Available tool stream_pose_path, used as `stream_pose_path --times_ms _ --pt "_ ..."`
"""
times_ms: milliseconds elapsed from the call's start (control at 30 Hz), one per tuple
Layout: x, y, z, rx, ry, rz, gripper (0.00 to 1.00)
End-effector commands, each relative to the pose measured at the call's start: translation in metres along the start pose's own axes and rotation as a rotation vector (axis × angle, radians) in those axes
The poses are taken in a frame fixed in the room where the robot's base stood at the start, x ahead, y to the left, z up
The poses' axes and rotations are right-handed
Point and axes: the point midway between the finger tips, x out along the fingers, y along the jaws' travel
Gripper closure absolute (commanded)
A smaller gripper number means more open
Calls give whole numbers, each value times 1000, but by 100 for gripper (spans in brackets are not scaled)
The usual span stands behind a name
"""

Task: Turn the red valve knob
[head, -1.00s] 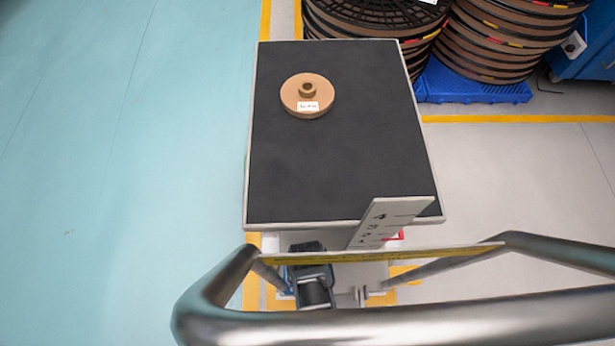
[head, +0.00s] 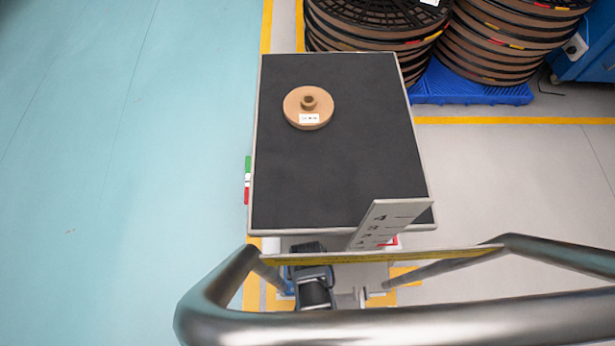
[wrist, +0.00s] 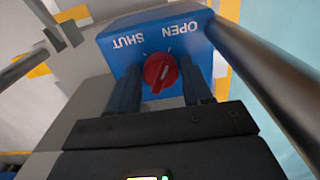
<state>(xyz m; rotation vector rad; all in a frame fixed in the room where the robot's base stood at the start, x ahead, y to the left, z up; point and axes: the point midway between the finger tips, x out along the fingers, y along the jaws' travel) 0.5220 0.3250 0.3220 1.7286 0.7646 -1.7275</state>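The red valve knob (wrist: 160,72) sits on the face of a blue box (wrist: 208,44) in the wrist view. The box carries the words SHUT and OPEN, upside down in this view. In the head view the knob is hidden. A lift platform (head: 330,185) with a black top carries a brown disc (head: 308,106).
A bent metal handle rail (head: 430,318) crosses the front. A numbered scale plate (head: 385,222) stands at the platform's near edge. Stacked reels (head: 490,45) stand on a blue pallet (head: 465,88) at the back right. The floor on the left is clear.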

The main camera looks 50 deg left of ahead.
Motion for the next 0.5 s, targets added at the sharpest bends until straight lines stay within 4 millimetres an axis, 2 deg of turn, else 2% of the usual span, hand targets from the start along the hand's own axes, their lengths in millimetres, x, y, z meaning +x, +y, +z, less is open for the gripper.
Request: stream_pose_path --times_ms 33,167,400,500 --pt "0 0 0 0 0 0 45" --pt "0 0 0 0 0 0 33" --pt "-1 0 0 -1 0 -1 33" --pt "-9 0 0 -1 1 -1 33"
